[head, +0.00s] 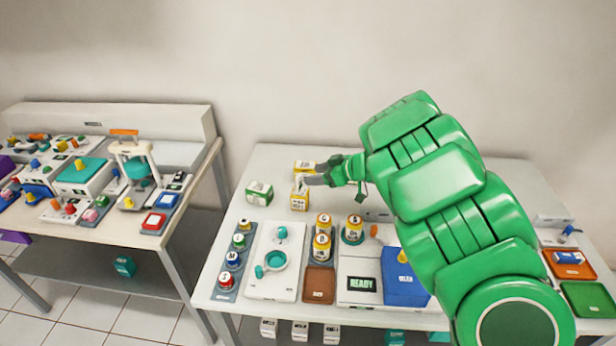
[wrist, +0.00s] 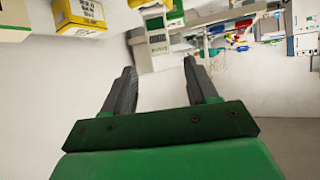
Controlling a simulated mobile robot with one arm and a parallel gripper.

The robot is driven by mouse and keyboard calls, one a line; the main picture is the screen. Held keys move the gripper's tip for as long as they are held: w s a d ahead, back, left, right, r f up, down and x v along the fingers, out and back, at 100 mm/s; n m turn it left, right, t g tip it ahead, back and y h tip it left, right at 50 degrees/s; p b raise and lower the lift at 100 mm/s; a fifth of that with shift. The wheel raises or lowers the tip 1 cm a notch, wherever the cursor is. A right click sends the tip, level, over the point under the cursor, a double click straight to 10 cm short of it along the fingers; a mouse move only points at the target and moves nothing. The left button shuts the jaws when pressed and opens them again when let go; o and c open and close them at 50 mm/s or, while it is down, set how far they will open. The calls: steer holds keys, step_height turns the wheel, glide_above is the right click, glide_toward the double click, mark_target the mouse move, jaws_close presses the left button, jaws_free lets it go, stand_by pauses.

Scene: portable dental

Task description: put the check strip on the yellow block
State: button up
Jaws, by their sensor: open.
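A yellow-and-white block (head: 299,201) stands at the back left of the near table, with a second one (head: 305,166) just behind it. A small pale piece (head: 300,184) shows at the front block's top, close to my gripper (head: 312,180); I cannot tell whether it is the check strip. In the wrist view my gripper (wrist: 160,66) is open, with nothing visible between its fingers. A yellow block (wrist: 80,16) is at the top left there. A white item with a grey-green panel (wrist: 158,40) shows beyond the fingertips.
A green-and-white box (head: 259,192) stands left of the blocks. In front are capped bottles (head: 322,240), a brown tray (head: 319,284), a READY device (head: 360,283) and a blue box (head: 404,289). My arm hides the table's right middle. A second cluttered table (head: 150,240) stands left.

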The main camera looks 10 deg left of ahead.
steer(key=v, duration=0.6)
steer(key=shift+d, duration=0.1)
